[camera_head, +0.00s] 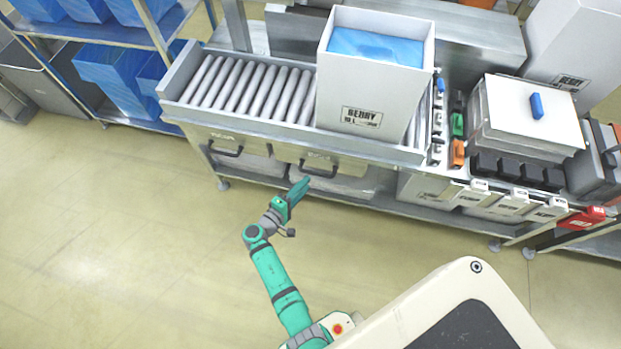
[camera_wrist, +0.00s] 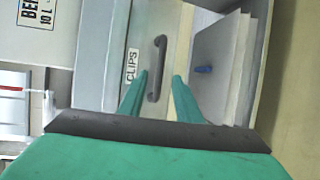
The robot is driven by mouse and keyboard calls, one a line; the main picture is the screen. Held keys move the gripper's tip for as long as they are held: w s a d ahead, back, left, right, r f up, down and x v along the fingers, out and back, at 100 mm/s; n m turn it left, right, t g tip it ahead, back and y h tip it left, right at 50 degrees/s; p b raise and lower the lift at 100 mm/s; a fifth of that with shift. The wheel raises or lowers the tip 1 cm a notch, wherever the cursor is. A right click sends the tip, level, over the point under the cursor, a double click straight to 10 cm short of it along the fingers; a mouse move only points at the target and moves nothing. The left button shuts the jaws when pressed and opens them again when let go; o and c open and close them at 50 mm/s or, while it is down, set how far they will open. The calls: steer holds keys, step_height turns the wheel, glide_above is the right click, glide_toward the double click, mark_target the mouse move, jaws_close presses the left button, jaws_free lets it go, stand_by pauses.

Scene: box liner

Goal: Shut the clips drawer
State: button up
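The clips drawer is a beige drawer under the roller conveyor; its front (camera_wrist: 139,30) shows in the wrist view with a CLIPS label (camera_wrist: 132,64) and a dark bar handle (camera_wrist: 157,68). In the head view it appears to be the right of two drawers (camera_head: 345,166), though its label is too small to read. I cannot tell how far it stands out. My gripper (camera_wrist: 160,85) is open and empty, with its fingers toward the drawer front and the handle between and beyond the tips. In the head view my gripper (camera_head: 304,183) is just in front of the drawer, below its handle.
A white BERRY box (camera_head: 365,95) with a blue liner stands on the conveyor (camera_head: 245,90) above. A second drawer (camera_head: 235,147) is to the left. A lower shelf with wrapped goods (camera_head: 350,183) lies beneath. The floor (camera_head: 120,220) in front is clear.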

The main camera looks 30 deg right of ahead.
steer(key=shift+v, duration=1.15)
steer(key=s+a+f+t+y, duration=0.1)
steer(key=s+a+f+y, duration=0.35)
steer(key=s, duration=0.25)
steer(key=s+a+f+t+y, duration=0.1)
steer(key=s+a+f+y, duration=0.3)
steer(key=s+a, duration=0.3)
steer(key=s+a+r+m+t+y, duration=0.1)
steer(key=s+a+r+t+y, duration=0.1)
steer(key=s+a+r+y, duration=0.35)
steer(key=s+a+r+m+t, duration=0.1)
steer(key=s+r, duration=0.2)
steer(key=r, duration=0.6)
steer(key=s+a+r+m+t, duration=0.1)
steer(key=s+r, duration=0.3)
steer(key=r, duration=0.6)
steer(key=s+a+r+m+t, duration=0.2)
steer(key=s+r+t, duration=0.1)
steer(key=r, duration=0.7)
steer(key=shift+s+y, duration=0.25)
steer(key=shift+y, duration=0.15)
steer(key=shift+w+d+m, duration=0.1)
steer(key=shift+m, duration=0.2)
